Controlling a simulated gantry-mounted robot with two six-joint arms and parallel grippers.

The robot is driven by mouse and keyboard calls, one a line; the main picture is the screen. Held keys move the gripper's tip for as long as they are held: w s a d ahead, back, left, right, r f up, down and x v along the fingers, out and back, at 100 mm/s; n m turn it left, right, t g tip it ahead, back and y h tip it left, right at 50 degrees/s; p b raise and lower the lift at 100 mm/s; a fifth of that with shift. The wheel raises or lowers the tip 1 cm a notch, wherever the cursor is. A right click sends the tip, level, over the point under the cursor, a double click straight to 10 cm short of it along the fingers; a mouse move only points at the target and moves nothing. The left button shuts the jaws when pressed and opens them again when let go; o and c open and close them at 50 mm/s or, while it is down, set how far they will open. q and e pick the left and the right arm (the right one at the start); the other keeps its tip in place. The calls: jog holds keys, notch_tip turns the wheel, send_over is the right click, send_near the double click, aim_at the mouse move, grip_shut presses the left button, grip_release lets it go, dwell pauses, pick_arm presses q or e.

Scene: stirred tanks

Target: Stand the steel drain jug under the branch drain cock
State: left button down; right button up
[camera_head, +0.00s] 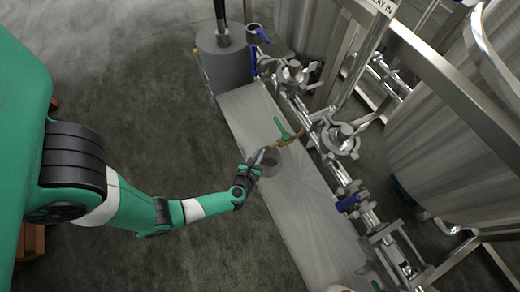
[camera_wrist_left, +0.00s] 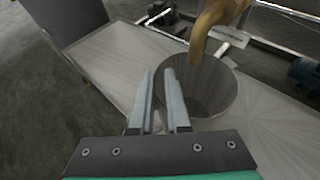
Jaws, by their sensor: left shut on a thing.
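The steel drain jug (camera_head: 271,165) is at the steel bench, with its open mouth up. In the left wrist view the jug (camera_wrist_left: 222,92) is a round open vessel just beyond my fingers. My left gripper (camera_head: 258,159) is shut on the jug at its near side; the wrist view shows both fingers (camera_wrist_left: 160,88) close to its wall. The exact grip spot is hard to make out. The brass branch drain cock (camera_head: 289,138) has a green lever. In the wrist view its curved spout (camera_wrist_left: 207,32) hangs over the jug's mouth. My right gripper is in neither view.
The steel bench top (camera_head: 310,220) is mostly bare. A grey cylindrical vessel (camera_head: 225,65) stands at its far end. Pipework with valves (camera_head: 340,138) and blue handles (camera_head: 349,202) runs along the right side, with large steel tanks (camera_head: 440,130) beyond.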

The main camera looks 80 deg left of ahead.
pick_arm(q)
jog(key=shift+w+a, duration=0.35)
jog(key=shift+a, duration=0.15)
notch_tip(320, 180, down, 4)
jog(key=b, duration=0.3)
jog(key=shift+s+r, duration=0.1)
jog(key=shift+r, duration=0.15)
jog(key=c, duration=1.3)
grip_release()
jog(key=shift+f, duration=0.15)
jog(key=o, duration=0.4)
